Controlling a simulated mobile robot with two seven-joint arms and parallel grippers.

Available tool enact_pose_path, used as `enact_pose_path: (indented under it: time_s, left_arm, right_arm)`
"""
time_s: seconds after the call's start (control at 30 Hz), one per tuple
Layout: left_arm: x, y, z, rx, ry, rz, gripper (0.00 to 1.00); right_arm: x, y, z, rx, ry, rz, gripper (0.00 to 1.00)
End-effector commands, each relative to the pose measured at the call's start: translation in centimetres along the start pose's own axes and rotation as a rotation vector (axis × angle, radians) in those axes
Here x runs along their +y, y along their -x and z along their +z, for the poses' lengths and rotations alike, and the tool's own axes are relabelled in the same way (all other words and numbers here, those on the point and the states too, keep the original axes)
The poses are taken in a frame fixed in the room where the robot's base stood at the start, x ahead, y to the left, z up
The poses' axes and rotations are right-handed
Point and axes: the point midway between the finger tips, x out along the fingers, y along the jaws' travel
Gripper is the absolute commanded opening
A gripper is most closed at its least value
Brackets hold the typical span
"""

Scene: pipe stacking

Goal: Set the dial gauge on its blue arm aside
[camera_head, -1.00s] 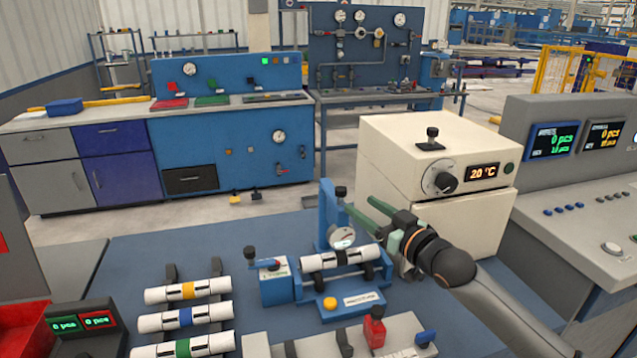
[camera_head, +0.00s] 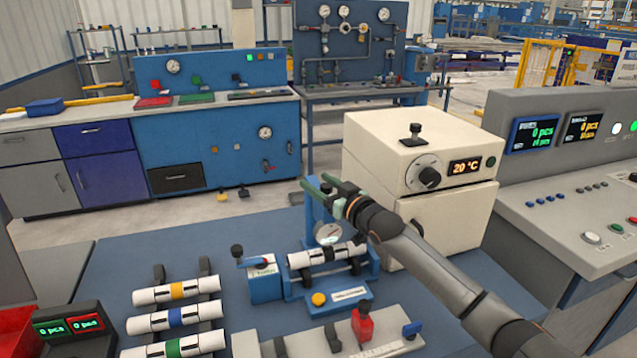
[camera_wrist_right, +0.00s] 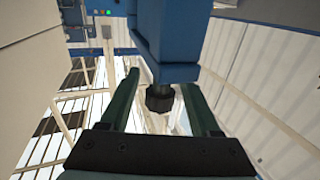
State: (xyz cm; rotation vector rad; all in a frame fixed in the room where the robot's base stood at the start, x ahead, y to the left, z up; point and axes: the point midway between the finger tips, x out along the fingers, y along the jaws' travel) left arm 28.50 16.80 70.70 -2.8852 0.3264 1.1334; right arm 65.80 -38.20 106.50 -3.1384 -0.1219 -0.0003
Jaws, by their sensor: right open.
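The dial gauge (camera_head: 328,233) has a round white face and hangs from its blue arm (camera_head: 313,212), above a white pipe with black bands (camera_head: 327,254) in the blue fixture. My right gripper (camera_head: 319,184) is open at the top of the blue arm and partly covers it. In the right wrist view, a black knob (camera_wrist_right: 160,98) below a blue block (camera_wrist_right: 166,40) shows between the two green fingers (camera_wrist_right: 160,105), with gaps on both sides. The left gripper is out of view.
A cream oven (camera_head: 420,150) stands close behind and right of my right arm. A rack with several banded pipes (camera_head: 175,315) lies at the left, and a grey fixture with a red clamp (camera_head: 362,325) at the front. A blue box with a lever (camera_head: 263,280) adjoins the gauge fixture.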

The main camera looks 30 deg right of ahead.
Motion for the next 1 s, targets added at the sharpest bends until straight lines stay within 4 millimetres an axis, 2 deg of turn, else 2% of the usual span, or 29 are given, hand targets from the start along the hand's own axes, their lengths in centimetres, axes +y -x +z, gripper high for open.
enact_pose_path:
  time_s: [0.37,0.93,1.0]
  left_arm:
    - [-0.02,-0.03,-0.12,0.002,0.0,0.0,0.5]
    - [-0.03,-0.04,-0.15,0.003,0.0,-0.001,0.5]
    - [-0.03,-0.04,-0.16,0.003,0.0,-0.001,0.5]
  right_arm:
    - [-0.03,-0.47,0.02,0.0,0.001,0.0,0.63]
    - [-0.01,-0.45,0.01,-0.001,0.001,0.0,0.01]
    - [-0.01,-0.45,0.02,-0.001,0.001,0.0,0.0]
